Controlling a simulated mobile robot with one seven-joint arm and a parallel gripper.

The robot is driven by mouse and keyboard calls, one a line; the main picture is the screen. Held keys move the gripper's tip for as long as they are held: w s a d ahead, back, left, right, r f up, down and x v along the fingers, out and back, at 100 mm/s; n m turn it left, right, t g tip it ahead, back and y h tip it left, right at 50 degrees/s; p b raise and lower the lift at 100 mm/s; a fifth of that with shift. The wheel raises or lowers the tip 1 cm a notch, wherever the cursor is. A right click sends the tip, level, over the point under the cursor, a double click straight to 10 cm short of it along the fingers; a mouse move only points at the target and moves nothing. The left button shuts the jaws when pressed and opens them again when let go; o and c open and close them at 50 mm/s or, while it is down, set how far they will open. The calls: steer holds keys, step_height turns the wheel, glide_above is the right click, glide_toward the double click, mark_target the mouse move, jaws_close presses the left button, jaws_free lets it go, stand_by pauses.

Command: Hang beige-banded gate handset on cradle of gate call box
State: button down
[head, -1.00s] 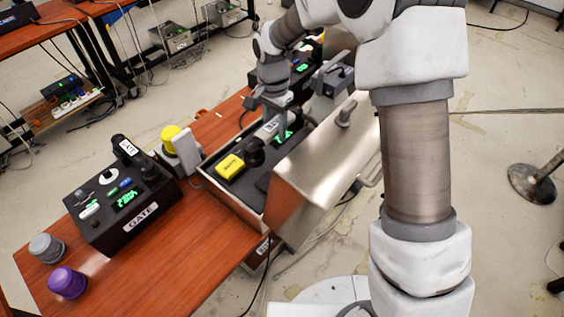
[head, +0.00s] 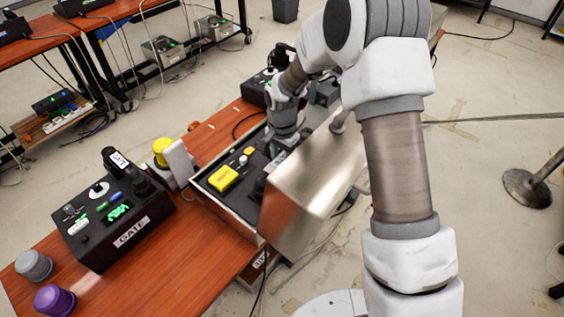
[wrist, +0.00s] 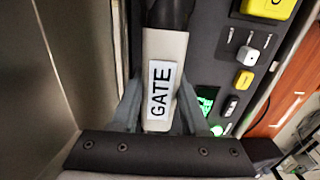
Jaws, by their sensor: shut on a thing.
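The beige-banded handset (wrist: 163,55) fills the middle of the wrist view. Its beige band carries a white GATE label, and a black end shows at the top. My gripper (wrist: 160,105) is shut on this band, one finger on each side. In the head view my gripper (head: 284,137) is low at the open metal case, and the handset is mostly hidden there. The gate call box (head: 122,226) is black, with a GATE plate and a green display, on the table at left. A black handset with a white-labelled band (head: 120,160) is at its right side.
The open case (head: 212,205) holds a panel with a yellow block (head: 223,179); its raised metal lid (head: 315,175) stands close to my gripper. A yellow-topped item (head: 161,146), grey knob (head: 34,265) and purple knob (head: 54,299) stand on the table (head: 160,270). Its front is clear.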

mark_target(281, 159)
steer(key=c, duration=0.8)
jaws_free()
steer(key=shift+f, duration=0.2)
steer(key=shift+c, duration=0.2)
steer(key=o, duration=0.4)
steer(key=shift+r, duration=0.1)
steer(key=shift+o, duration=0.2)
step_height(281, 159, up, 12)
steer(key=shift+r+p, duration=0.15)
steer(key=shift+p, duration=0.3)
steer(key=shift+a, duration=0.1)
